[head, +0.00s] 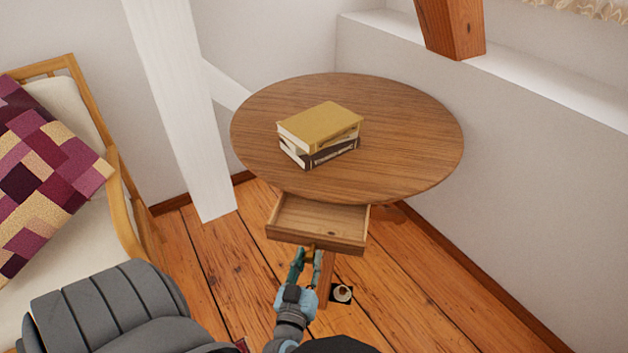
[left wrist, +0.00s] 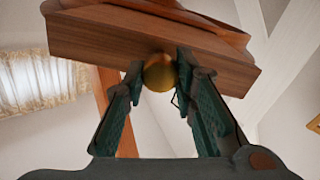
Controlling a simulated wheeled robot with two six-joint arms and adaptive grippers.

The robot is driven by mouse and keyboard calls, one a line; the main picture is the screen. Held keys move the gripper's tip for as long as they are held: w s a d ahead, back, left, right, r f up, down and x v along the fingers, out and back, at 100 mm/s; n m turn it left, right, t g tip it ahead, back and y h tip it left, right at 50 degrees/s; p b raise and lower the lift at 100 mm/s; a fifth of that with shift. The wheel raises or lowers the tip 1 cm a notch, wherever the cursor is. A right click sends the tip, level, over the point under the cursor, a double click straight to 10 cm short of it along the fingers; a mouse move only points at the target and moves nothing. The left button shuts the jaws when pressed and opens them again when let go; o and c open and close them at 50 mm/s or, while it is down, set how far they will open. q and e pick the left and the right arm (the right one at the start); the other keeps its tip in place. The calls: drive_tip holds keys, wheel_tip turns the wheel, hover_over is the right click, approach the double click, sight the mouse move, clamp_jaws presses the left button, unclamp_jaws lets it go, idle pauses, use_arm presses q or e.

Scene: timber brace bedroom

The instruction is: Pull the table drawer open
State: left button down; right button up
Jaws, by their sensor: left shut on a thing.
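The round wooden table (head: 400,150) stands in the middle of the head view. Its drawer (head: 316,236) is pulled out from under the near edge, and its empty inside shows from above. My left gripper (head: 309,252) is at the drawer's front, below its face in the head view. In the left wrist view the drawer front (left wrist: 110,40) spans the top, and a round brass knob (left wrist: 159,72) sits between the two fingers of my left gripper (left wrist: 160,75). The fingers are shut on the knob. My right gripper is not in view.
A stack of books (head: 320,130) lies on the table top. A wooden armchair (head: 125,200) with a patchwork cushion (head: 45,170) stands at the left. A white post (head: 180,110) is behind the table's left side. Wooden floor (head: 420,290) is clear at the right.

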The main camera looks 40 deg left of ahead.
use_arm(q)
drive_tip(key=shift+v, duration=1.65)
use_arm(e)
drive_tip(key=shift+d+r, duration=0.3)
use_arm(q)
drive_tip(key=c, duration=1.3)
unclamp_jaws()
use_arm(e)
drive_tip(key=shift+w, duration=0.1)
use_arm(q)
wheel_tip(320, 180, up, 10)
drive_tip(key=shift+d, duration=0.1)
